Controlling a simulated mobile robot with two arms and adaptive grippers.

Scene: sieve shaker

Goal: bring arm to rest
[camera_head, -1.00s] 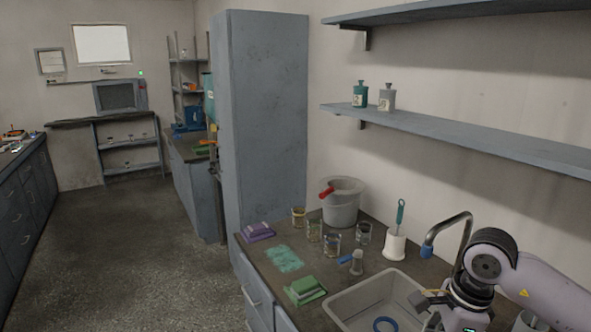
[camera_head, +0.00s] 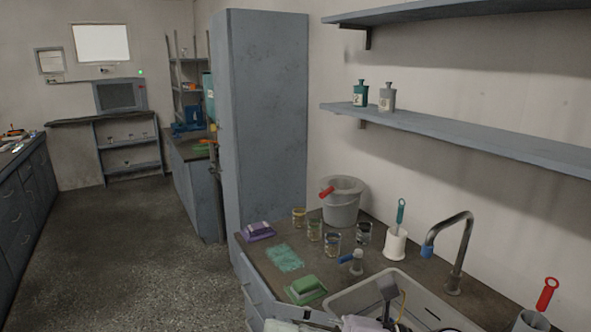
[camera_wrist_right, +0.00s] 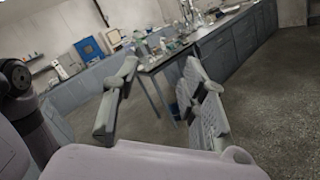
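My right gripper shows in the right wrist view (camera_wrist_right: 160,75) with its two grey fingers spread well apart. Nothing is held between them. Behind them are floor and a distant bench. My left gripper is not in view.
The grey tap (camera_head: 466,245), white brush holder (camera_head: 396,243), glass beakers (camera_head: 333,243), bucket (camera_head: 343,205) and green sponge (camera_head: 306,289) stand around the sink. A red-handled brush (camera_head: 547,294) is at lower right. The floor (camera_head: 130,255) on the left is clear.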

